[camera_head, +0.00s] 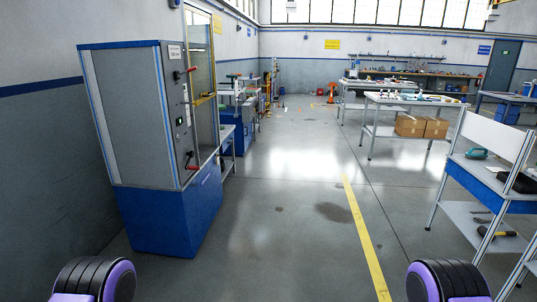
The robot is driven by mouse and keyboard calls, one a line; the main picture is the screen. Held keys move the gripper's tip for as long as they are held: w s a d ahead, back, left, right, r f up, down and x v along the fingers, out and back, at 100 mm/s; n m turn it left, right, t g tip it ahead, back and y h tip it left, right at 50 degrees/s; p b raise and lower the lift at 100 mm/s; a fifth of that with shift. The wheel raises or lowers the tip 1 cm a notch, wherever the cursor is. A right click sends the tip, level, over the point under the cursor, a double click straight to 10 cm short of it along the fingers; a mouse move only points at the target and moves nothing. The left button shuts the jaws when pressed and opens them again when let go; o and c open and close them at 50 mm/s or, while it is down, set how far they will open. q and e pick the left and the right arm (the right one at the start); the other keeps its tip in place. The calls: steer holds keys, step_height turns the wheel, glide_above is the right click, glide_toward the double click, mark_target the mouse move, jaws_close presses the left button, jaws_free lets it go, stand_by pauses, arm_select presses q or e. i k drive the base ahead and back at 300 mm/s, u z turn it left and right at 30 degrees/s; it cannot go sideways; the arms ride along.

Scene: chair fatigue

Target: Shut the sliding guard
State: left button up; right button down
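A grey and blue machine cabinet (128,110) stands at the left. On its right side is a tall framed panel (202,60) that looks clear, with yellow edging and a yellow bar (203,99) across it; this appears to be the sliding guard. Whether it stands open or shut is hard to tell from this angle. Red-tipped handles (185,73) stick out from the cabinet's narrow face, above and below. Only black and purple parts of my two arms show at the bottom left and bottom right. Neither gripper is in view.
Open grey floor (270,225) lies ahead, with a yellow line (365,235) running along it. A workbench (482,175) with tools stands at the right. Farther tables and two cardboard boxes (411,126) are at the back right. More equipment (240,110) stands behind the cabinet.

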mark_target(204, 96)
steer(key=z, duration=0.25)
steer(key=i, duration=2.45)
steer(key=u, duration=0.9)
steer(key=i, duration=1.6)
steer(key=u, duration=0.85)
